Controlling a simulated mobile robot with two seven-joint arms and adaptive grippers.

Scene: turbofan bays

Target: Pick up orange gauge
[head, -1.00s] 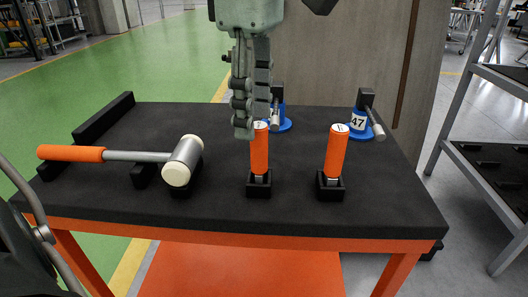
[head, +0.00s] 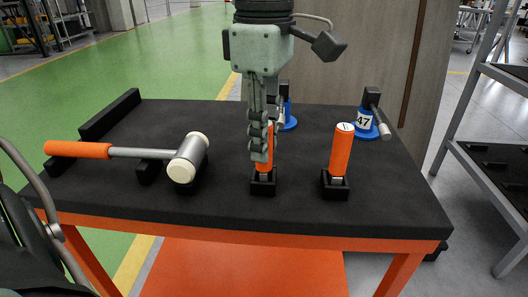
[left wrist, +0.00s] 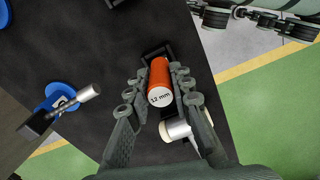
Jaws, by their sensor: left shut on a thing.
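One orange gauge (head: 270,160) stands upright in a small black holder (head: 263,188) near the middle of the table. My left gripper (head: 262,145) has come down over it from above, and its fingers hide part of it in the head view. In the left wrist view the gauge (left wrist: 160,77) sits between the fingers (left wrist: 158,92), its pale end marked "12 mm", and the gripper is shut on it. A second orange gauge (head: 341,150) stands in its own black holder (head: 335,188) to the right. My right gripper is not in view.
A mallet (head: 145,153) with an orange handle lies on black supports to the left; its head also shows in the left wrist view (left wrist: 180,128). Blue-based items stand behind, one marked 47 (head: 364,121). The black tabletop (head: 150,200) is clear at the front left.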

